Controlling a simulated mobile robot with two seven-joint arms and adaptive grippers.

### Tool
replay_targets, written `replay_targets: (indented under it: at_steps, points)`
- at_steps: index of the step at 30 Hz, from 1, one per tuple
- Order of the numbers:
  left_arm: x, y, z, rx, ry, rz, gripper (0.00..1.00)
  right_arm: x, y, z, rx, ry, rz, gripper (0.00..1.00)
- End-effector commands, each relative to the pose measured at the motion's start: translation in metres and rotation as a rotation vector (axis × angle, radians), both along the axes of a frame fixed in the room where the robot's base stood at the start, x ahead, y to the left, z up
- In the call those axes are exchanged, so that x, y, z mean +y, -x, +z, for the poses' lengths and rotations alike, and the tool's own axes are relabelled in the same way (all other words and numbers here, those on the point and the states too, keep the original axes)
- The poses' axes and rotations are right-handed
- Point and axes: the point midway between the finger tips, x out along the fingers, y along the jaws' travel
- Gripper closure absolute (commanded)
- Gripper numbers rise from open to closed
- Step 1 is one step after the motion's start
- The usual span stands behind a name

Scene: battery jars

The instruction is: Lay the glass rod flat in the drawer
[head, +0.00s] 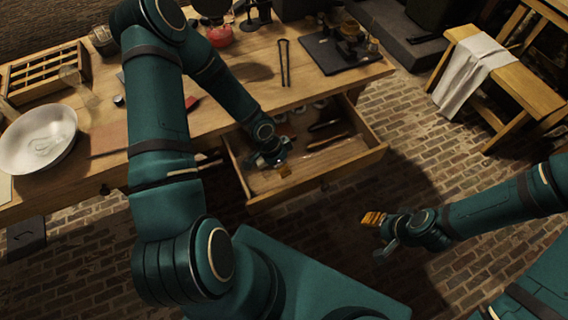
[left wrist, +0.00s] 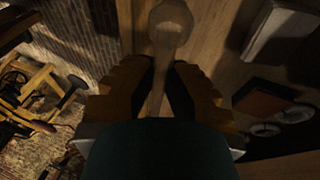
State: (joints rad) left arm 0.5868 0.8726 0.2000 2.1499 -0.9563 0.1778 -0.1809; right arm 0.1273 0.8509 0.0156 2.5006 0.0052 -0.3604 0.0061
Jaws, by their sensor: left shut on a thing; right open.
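My left gripper (head: 282,163) is low in the open wooden drawer (head: 320,175), near its left side. In the left wrist view its fingers (left wrist: 163,72) are shut on a pale, see-through piece with a rounded, wider end (left wrist: 171,22), which looks like the glass rod. In the head view a thin light streak (head: 328,142) runs to the right from the gripper, inside the drawer. I cannot tell whether the rod touches the drawer floor. My right gripper (head: 379,233) is open and empty, above the brick floor right of the drawer.
Dark tools (head: 323,126) and several small round items lie toward the drawer's back. On the bench are a white bowl (head: 38,138), a wooden rack (head: 45,72), tongs (head: 285,62) and a black board (head: 335,52). A stool with a cloth (head: 470,75) stands right.

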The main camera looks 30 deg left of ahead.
Motion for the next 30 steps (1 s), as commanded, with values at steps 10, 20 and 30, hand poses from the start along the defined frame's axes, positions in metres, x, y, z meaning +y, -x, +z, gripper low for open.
replay_targets:
  at_steps: [10,20,30]
  points:
    - [0.000,0.000,-0.039,0.001,0.001,0.000,1.00,0.001,0.009,-0.032,0.020,-0.004,0.015,0.53]
    - [-0.001,0.000,-0.075,0.000,0.001,0.000,1.00,0.001,0.004,-0.062,0.008,-0.002,0.014,0.53]
    - [0.000,0.000,-0.097,0.000,0.000,0.001,1.00,0.000,-0.001,-0.080,-0.002,-0.001,0.011,0.53]
